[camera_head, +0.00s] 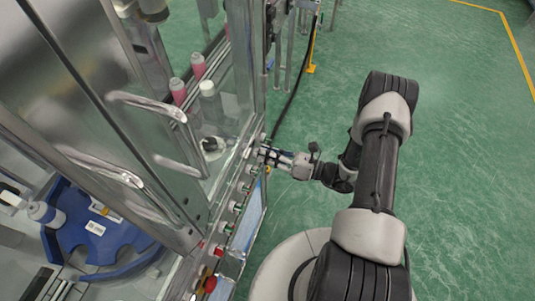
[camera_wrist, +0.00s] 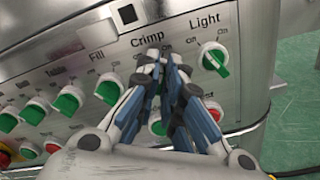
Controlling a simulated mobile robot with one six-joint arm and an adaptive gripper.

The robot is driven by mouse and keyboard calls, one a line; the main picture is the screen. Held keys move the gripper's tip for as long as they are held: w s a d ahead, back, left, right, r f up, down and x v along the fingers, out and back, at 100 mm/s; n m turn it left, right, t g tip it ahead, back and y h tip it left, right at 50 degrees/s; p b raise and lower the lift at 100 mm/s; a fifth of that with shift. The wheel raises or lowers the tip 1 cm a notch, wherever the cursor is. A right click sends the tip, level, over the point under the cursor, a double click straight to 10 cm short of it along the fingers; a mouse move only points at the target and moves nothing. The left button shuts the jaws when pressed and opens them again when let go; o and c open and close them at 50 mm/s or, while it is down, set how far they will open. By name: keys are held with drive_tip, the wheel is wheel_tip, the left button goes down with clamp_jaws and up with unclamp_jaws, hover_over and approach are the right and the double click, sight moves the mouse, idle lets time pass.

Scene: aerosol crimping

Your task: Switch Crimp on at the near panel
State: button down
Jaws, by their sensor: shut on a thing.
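The near panel (camera_head: 232,211) runs along the machine's front edge in the head view. In the wrist view its metal face (camera_wrist: 70,35) carries a row of green switch knobs on white collars. The Crimp label (camera_wrist: 150,39) stands between Fill and Light. My gripper (camera_wrist: 166,66) has its fingertips together just below that label, closed around the Crimp knob. The fingers hide the knob, so I cannot tell its angle. In the head view my gripper (camera_head: 266,153) reaches the panel from the right.
The Light knob (camera_wrist: 213,60) is close right of my fingers, and the Fill knob (camera_wrist: 108,90) is to the left. A red button (camera_wrist: 214,111) and a green button (camera_wrist: 157,128) sit lower. Glass doors with handles (camera_head: 148,104) stand behind the panel. Green floor (camera_head: 470,150) is clear at right.

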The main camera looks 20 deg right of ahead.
drive_tip(key=c, duration=1.7)
unclamp_jaws()
drive_tip(key=v, duration=1.2)
